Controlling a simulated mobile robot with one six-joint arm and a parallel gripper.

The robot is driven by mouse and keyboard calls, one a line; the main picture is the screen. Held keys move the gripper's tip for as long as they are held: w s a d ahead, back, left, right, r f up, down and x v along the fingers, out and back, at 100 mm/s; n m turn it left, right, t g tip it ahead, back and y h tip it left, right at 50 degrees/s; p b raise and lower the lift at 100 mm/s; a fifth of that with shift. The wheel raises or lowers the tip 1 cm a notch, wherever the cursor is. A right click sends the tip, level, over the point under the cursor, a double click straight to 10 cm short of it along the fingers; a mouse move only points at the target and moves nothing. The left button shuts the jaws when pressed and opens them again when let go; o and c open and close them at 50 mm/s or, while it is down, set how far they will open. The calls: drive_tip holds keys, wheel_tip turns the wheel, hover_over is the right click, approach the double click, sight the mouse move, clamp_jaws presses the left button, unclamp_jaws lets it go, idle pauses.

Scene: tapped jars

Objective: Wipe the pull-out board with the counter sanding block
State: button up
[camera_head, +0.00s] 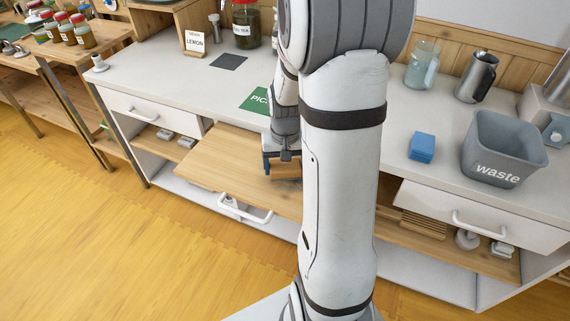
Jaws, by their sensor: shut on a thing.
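The pull-out board (222,160) is a light wooden panel drawn out from the counter front, with a white handle (245,210) below its front edge. My gripper (283,163) points down over the right part of the board, very low. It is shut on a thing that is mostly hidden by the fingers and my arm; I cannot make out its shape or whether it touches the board. A blue block (422,147) lies on the counter to the right, apart from my gripper. My arm hides the board's right end.
The grey counter (170,80) holds a green card (256,101), a dark square (229,62), a LEMON card (194,42) and a tea jar (246,24). At right stand a grey waste bin (503,150), a glass jug (422,63) and a metal pitcher (476,77).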

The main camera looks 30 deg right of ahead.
idle(0.4)
hover_over(250, 166)
drive_tip(key=shift+w+p, duration=0.1)
drive_tip(key=shift+p, duration=0.2)
idle(0.6)
drive_tip(key=shift+f+b, duration=0.7)
drive_tip(key=shift+f, duration=0.25)
idle(1.3)
drive_tip(key=shift+s+d, duration=0.8)
drive_tip(key=shift+s, duration=0.25)
drive_tip(key=shift+s+d, duration=0.75)
drive_tip(key=shift+s, duration=0.25)
drive_tip(key=shift+d, duration=0.1)
drive_tip(key=shift+s+d+b, duration=0.2)
drive_tip(key=shift+s+d, duration=0.55)
drive_tip(key=shift+s, duration=0.25)
drive_tip(key=shift+s+d+b, duration=0.2)
drive_tip(key=shift+s+d, duration=0.5)
drive_tip(key=shift+s, duration=0.3)
